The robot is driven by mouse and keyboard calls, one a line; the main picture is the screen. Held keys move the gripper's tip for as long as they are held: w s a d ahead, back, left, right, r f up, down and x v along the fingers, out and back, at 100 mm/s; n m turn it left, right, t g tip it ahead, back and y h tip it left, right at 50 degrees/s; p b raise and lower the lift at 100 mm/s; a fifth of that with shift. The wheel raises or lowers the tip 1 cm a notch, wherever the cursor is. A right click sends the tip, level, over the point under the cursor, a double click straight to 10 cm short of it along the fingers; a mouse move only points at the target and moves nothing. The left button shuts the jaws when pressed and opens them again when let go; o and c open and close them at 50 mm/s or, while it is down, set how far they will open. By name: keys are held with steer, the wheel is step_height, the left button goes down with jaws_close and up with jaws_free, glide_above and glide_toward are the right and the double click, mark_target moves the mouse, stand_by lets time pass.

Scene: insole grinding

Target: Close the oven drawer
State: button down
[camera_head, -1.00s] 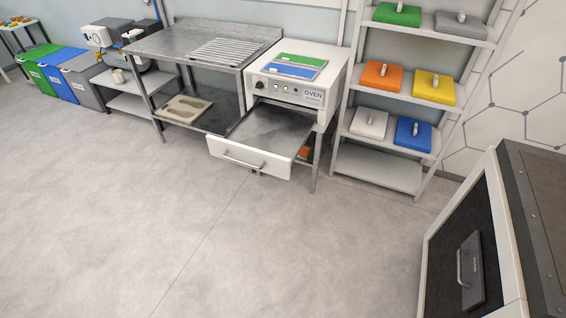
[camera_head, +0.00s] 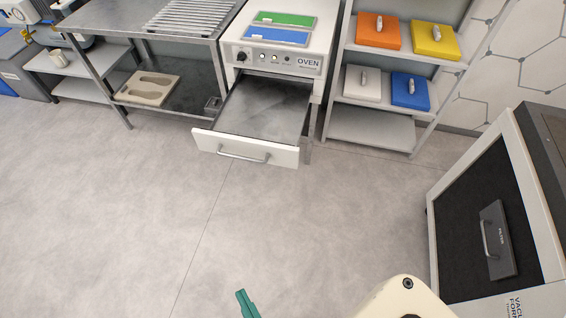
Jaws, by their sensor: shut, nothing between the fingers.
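The white oven (camera_head: 278,48) stands at the back, with its drawer (camera_head: 262,108) pulled out towards me. The drawer's grey inside is bare. Its white front panel (camera_head: 215,143) carries a grey bar handle (camera_head: 244,156). My gripper (camera_head: 243,298) shows only as a teal tip at the bottom edge. It is shut and empty, above the floor in the picture and well apart from the drawer handle. The rest of it is cut off by the frame.
A metal table (camera_head: 130,18) with a footprint board (camera_head: 150,88) on its lower shelf stands left of the oven. A shelf rack (camera_head: 372,130) with coloured boxes stands right. A large machine (camera_head: 480,220) fills the right edge. The floor before the drawer is clear.

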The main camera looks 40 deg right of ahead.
steer(key=w+d+f+m+h, duration=0.4)
steer(key=w+f+m, duration=0.1)
steer(key=w+m, duration=0.2)
steer(key=m+g+h, duration=0.5)
steer(key=m+h, duration=0.3)
steer(key=m, duration=0.9)
glide_toward(285, 160)
steer(key=x, duration=0.6)
steer(key=shift+w+d, duration=0.1)
steer(key=shift+d, duration=0.15)
